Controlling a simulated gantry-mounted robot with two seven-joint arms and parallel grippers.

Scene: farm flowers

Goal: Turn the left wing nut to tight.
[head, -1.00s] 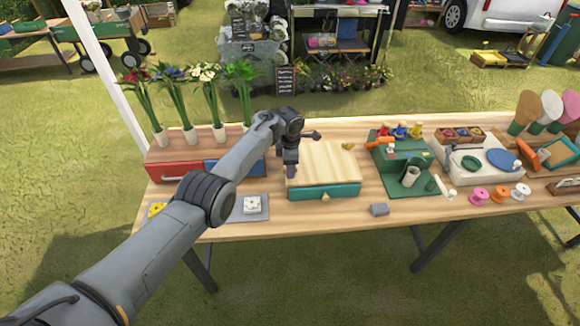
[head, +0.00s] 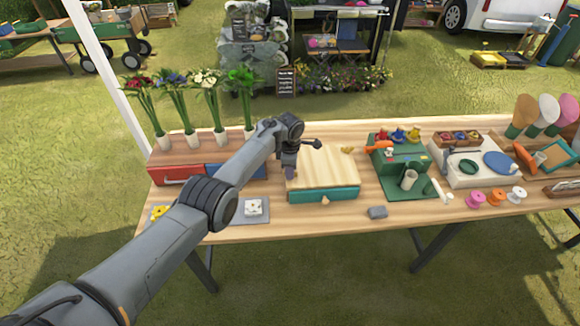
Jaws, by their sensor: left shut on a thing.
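A press with a pale wooden top board (head: 322,163) and a teal base (head: 340,194) stands on the table near the middle of the head view. My left gripper (head: 290,176) points down at the board's left edge and is shut on the left wing nut, which its fingers hide. How far the nut is turned cannot be seen. A small golden wing nut (head: 347,150) shows at the board's back right. Another small tan piece (head: 325,201) sits at the front of the base. My right gripper is out of view.
Red and blue boxes (head: 178,172) and several flower vases stand left of the press. A grey mat with a white piece (head: 253,208) lies at front left. A grey block (head: 377,212) lies front right. A green stand (head: 402,155) stands to the right.

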